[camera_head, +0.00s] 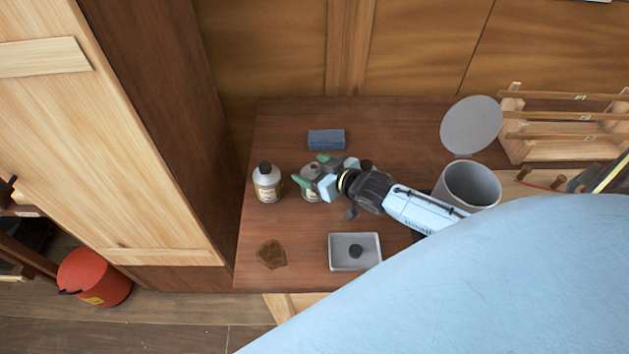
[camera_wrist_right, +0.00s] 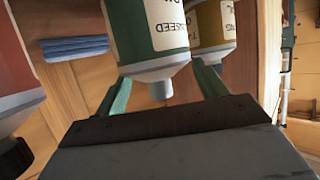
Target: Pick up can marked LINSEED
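The can marked LINSEED (camera_head: 310,192) stands on the bench, pale with a light top. In the right wrist view it is inverted, its green-and-white label (camera_wrist_right: 165,22) showing the letters "SEED" and its nozzle facing the gripper. My right gripper (camera_head: 312,171) has its green fingers spread on either side of this can's upper part. I see no clear grip on it. The fingers also show in the right wrist view (camera_wrist_right: 162,88). Part of the can is hidden by the gripper. My left gripper is out of view.
A black-capped can (camera_head: 267,184) stands left of it; an ochre-labelled can (camera_wrist_right: 212,25) shows behind it. A reddish can (camera_wrist_right: 18,70) is close by. A blue block (camera_head: 326,140), grey tray (camera_head: 340,263), brown rag (camera_head: 271,254) and grey bin (camera_head: 470,186) are around.

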